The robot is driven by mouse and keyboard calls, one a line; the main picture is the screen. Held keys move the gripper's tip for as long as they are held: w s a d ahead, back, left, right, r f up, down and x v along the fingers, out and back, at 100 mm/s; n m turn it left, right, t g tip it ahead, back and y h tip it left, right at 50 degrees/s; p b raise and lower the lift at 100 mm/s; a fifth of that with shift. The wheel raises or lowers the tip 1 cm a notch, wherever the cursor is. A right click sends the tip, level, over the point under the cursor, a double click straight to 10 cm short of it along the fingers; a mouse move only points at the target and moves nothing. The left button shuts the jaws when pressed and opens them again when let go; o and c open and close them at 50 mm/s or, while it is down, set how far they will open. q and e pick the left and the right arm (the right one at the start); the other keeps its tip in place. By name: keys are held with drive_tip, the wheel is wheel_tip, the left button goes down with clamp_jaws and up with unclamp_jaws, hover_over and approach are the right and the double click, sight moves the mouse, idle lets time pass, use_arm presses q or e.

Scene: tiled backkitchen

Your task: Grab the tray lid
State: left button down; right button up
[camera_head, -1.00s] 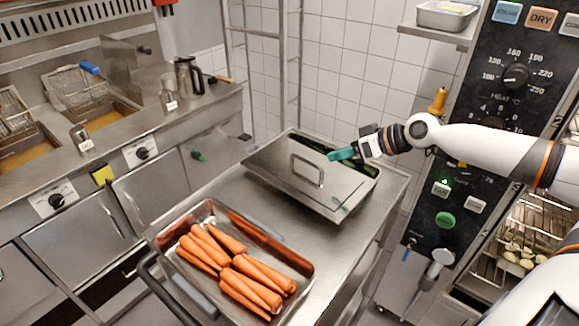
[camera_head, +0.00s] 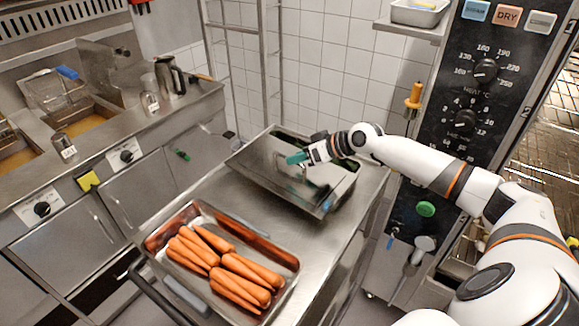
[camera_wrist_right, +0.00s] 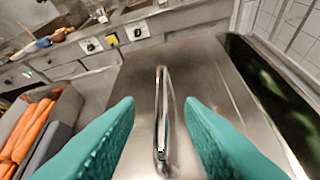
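The steel tray lid (camera_head: 262,172) lies tilted across a deep tray (camera_head: 335,199) on the steel cart, leaving part of it uncovered. In the right wrist view the lid (camera_wrist_right: 205,75) fills the middle, with its upright loop handle (camera_wrist_right: 162,120) between my teal fingers. My right gripper (camera_head: 292,158) is above the lid at the handle. Its fingers (camera_wrist_right: 160,103) are apart, one on each side of the handle, with gaps showing. In the head view the gripper partly hides the handle. Dark green contents (camera_wrist_right: 265,85) show in the open part of the tray. My left gripper is not in view.
A tray (camera_head: 283,258) of carrots (camera_head: 225,268) sits on the cart (camera_head: 325,240) in front of the lid. The oven control panel (camera_head: 470,110) stands close to my right arm. Fryers (camera_head: 75,115) line the left; a tiled wall is behind.

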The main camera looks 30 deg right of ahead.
drive_tip(key=p+x, duration=0.1)
drive_tip(key=x, duration=0.3)
drive_tip(key=shift+w, duration=0.1)
drive_tip(key=shift+r, duration=0.15)
clamp_jaws()
